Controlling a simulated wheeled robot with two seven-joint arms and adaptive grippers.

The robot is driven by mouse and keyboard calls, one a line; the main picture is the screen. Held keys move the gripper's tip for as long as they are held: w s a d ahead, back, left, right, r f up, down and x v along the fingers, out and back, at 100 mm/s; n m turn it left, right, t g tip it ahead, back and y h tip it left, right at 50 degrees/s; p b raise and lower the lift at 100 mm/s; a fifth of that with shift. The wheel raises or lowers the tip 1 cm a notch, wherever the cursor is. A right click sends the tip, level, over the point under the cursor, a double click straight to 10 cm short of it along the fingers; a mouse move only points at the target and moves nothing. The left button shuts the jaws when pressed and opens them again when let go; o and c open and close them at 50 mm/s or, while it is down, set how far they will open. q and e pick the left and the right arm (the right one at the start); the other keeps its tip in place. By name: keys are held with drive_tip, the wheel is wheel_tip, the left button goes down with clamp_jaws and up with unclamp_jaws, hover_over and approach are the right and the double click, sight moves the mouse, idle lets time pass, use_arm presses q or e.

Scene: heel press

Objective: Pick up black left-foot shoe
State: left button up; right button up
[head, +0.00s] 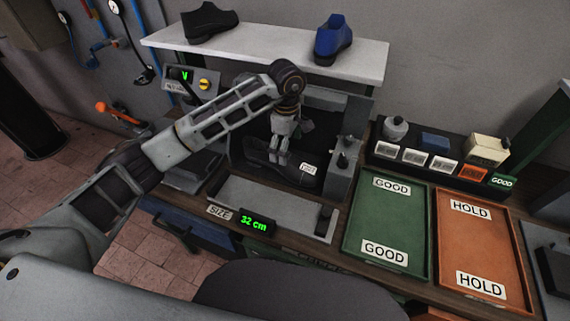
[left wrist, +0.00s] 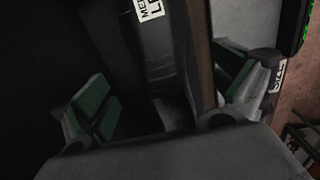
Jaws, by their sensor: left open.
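A black shoe (head: 259,168) with a white label lies low inside the press frame, below my left gripper (head: 280,152). In the left wrist view the dark labelled shoe (left wrist: 156,60) is between the two green-padded fingers of my left gripper (left wrist: 170,88), with space on both sides. The gripper is open, and I see no finger closed on the shoe. Part of the shoe is hidden by the gripper. Another black shoe (head: 211,22) stands on the shelf at the back left. I cannot tell which foot either shoe is for. My right gripper is not in view.
The white shelf (head: 270,48) also carries a blue shoe (head: 333,40). A grey block (head: 342,170) of the press stands right of the labelled shoe. A size gauge (head: 257,222) reads 32 cm in front. Green GOOD (head: 388,222) and orange HOLD (head: 478,245) trays are empty at right.

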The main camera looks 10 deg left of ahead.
use_arm(q)
drive_tip(key=shift+f, duration=0.6)
wheel_tip(320, 180, down, 2)
drive_tip(key=shift+s+f+p, duration=0.1)
drive_tip(key=shift+p, duration=0.35)
drive_tip(key=shift+f, duration=0.6)
drive_tip(key=shift+a+f, duration=0.1)
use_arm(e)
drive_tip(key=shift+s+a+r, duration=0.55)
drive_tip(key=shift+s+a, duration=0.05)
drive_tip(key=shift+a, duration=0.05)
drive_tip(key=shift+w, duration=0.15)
use_arm(q)
drive_tip(key=c, duration=1.6)
drive_tip(key=shift+o, duration=0.2)
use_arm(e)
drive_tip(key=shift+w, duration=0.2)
